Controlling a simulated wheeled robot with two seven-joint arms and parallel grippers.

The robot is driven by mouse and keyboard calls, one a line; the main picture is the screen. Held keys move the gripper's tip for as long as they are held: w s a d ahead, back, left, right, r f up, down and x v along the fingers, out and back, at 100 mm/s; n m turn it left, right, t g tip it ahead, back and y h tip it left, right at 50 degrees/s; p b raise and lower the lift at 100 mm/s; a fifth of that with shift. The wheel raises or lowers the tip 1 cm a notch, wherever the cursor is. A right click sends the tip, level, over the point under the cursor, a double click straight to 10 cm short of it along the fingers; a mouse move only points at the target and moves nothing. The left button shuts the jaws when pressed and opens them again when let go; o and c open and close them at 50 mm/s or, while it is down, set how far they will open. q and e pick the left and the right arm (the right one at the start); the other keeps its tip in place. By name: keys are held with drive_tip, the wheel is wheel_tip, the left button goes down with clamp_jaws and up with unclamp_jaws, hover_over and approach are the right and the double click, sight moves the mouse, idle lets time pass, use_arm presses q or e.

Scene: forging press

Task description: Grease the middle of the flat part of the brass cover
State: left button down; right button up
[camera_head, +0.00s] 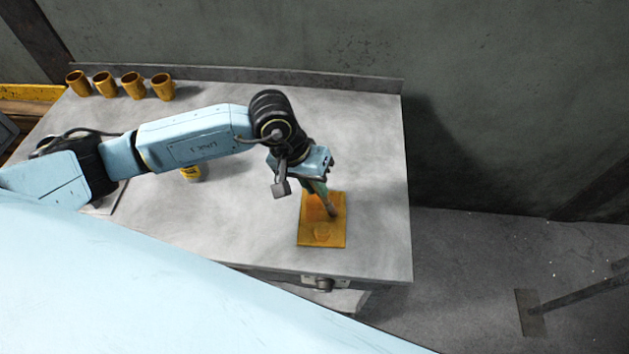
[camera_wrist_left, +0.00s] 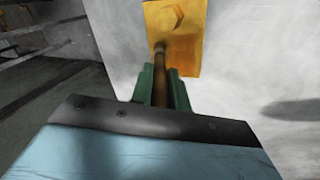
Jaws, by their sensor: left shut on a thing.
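The brass cover (camera_head: 308,238) is a flat orange-yellow rectangular plate lying on the grey table, with a raised boss near its front end. It also shows in the left wrist view (camera_wrist_left: 190,58), with the boss near the top edge. My left gripper (camera_head: 319,188), with green fingers, is above the rear part of the cover, shut on a brown stick-like tool (camera_wrist_left: 160,72), likely the grease brush. The tool points down, its lower end (camera_head: 332,210) over the flat part near the right edge. I cannot tell whether it touches. My right gripper is not in view.
Several yellow mugs (camera_head: 132,86) stand at the table's back left. A small yellow can (camera_head: 191,174) sits partly hidden under my left arm. The grey tabletop (camera_head: 375,150) around the cover is clear. A low ledge (camera_head: 300,82) runs along the back.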

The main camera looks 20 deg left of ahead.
use_arm(q)
drive_tip(key=shift+f+b, duration=0.45)
drive_tip(key=shift+b, duration=0.1)
idle(0.7)
drive_tip(key=shift+s, duration=0.15)
drive_tip(key=shift+s+d, duration=0.1)
drive_tip(key=shift+s, duration=0.15)
drive_tip(key=shift+w+b, duration=0.1)
drive_tip(key=shift+b, duration=0.25)
drive_tip(key=shift+w+a+b, duration=0.25)
drive_tip(key=shift+w+b, duration=0.4)
drive_tip(key=shift+w, duration=0.1)
drive_tip(key=shift+s+d, duration=0.25)
drive_tip(key=shift+s, duration=0.6)
drive_tip(key=shift+w+f+b, duration=0.1)
drive_tip(key=shift+b, duration=0.2)
